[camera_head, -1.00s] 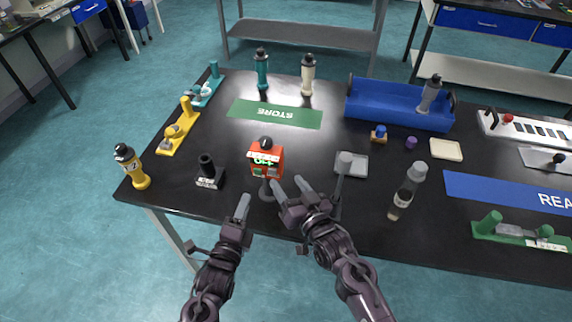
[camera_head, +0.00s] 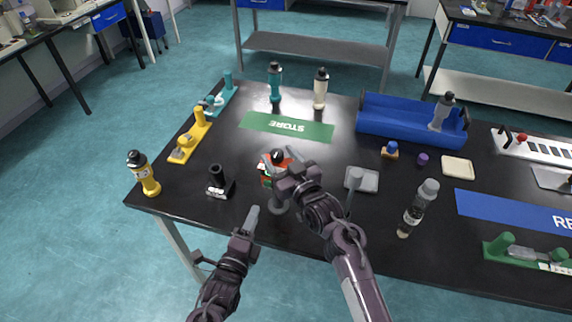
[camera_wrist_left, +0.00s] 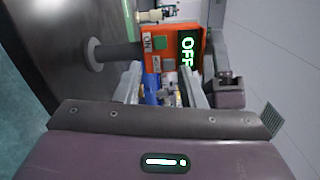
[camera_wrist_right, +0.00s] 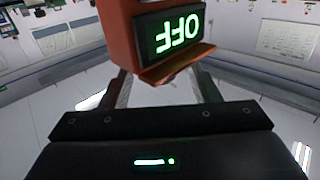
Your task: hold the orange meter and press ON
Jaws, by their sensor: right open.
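The orange meter (camera_head: 266,176) stands on a black post with a round base (camera_head: 279,206) near the table's front edge. Its green display reads OFF in the left wrist view (camera_wrist_left: 188,52) and right wrist view (camera_wrist_right: 170,30). The ON label (camera_wrist_left: 147,42) and a green button (camera_wrist_left: 163,43) show in the left wrist view. My right gripper (camera_head: 285,163) is open at the meter and covers part of it in the head view; whether its fingers touch it is unclear. My left gripper (camera_head: 254,212) is open and empty, apart from the meter and facing its button side.
A black stand (camera_head: 219,184) and a yellow bottle (camera_head: 145,175) are left of the meter. A blue bin (camera_head: 400,122) stands further back.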

